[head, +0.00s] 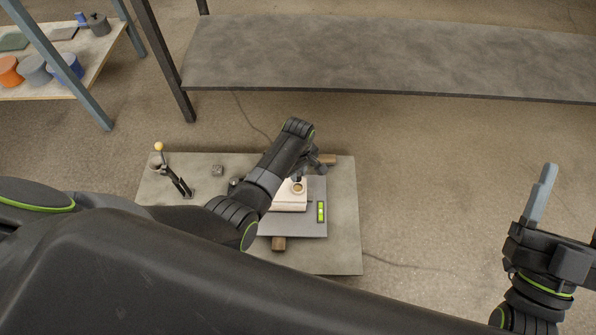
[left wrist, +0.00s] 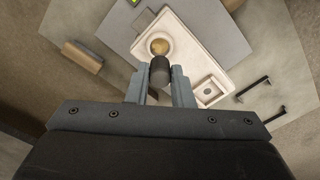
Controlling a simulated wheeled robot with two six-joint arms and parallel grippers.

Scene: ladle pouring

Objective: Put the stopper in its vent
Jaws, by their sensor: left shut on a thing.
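A pale block-shaped mould (head: 290,201) lies on a grey plate on the low table. In the left wrist view the mould (left wrist: 187,49) has a round opening (left wrist: 160,46) with a tan inside and a square recess (left wrist: 208,91). I cannot tell for sure which one is the vent. My left gripper (left wrist: 160,92) is shut on a dark cylindrical stopper (left wrist: 160,72), held over the mould close to the round opening. Whether it touches the mould cannot be told. My right gripper (head: 543,192) is up at the right, away from the table, apparently empty.
The grey plate (head: 312,229) bears a green level (head: 321,211), with wooden blocks (head: 279,243) at its edges. A long shelf (head: 400,55) is behind.

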